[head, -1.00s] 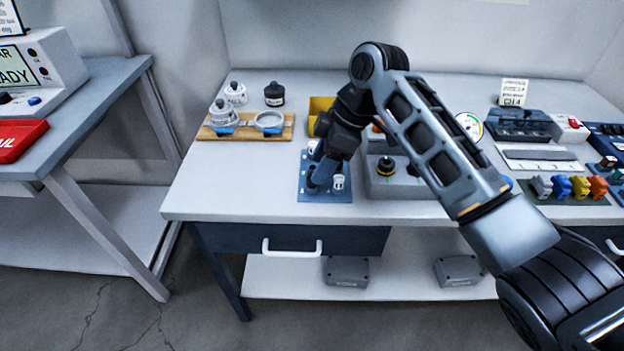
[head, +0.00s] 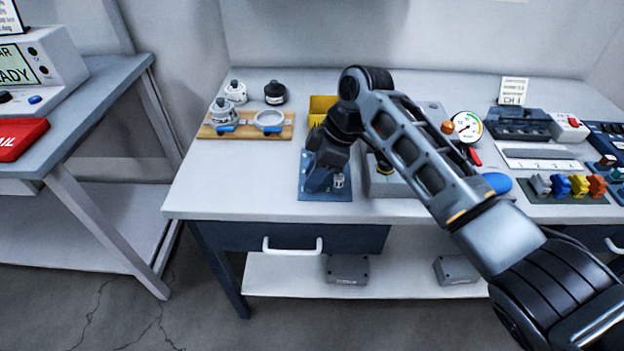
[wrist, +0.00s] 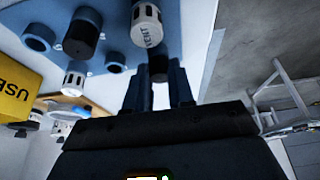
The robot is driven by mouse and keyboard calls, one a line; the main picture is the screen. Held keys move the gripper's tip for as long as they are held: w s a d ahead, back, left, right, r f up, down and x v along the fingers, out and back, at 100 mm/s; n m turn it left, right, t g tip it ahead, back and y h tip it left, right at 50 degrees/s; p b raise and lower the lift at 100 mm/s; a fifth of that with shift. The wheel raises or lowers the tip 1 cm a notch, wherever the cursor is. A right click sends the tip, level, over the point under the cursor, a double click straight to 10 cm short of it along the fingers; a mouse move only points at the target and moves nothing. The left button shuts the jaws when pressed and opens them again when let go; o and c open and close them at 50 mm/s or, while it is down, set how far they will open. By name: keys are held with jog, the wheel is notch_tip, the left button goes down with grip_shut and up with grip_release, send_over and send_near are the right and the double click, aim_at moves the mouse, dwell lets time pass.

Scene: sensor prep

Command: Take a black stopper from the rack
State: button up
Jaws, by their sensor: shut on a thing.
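The blue rack (head: 325,194) lies flat near the front left of the workbench. In the wrist view the rack (wrist: 110,55) carries another black stopper (wrist: 82,32), a white stopper with lettering (wrist: 147,24), a second white one (wrist: 75,77) and empty round sockets. My gripper (wrist: 158,85) is shut on a black stopper (wrist: 158,66) that shows between its fingertips, close to the lettered white stopper. Whether the held stopper is clear of its socket cannot be told. In the head view my gripper (head: 318,180) is over the rack and hides most of it.
A yellow bin (head: 322,104) stands just behind the rack. A grey box (head: 382,184) is close on its right. A wooden board (head: 215,131) with fittings lies at the back left. The bench front left of the rack is clear.

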grip_shut()
jog(key=shift+r, duration=0.45)
jog(key=v, duration=0.3)
jog(key=shift+a+r, duration=0.1)
jog(key=shift+r, duration=0.35)
jog(key=s+d+r+b, duration=0.1)
jog(key=s+d+r, duration=0.2)
jog(key=d+r, duration=0.3)
jog(key=shift+s+d+r, duration=0.25)
jog(key=shift+d, duration=1.9)
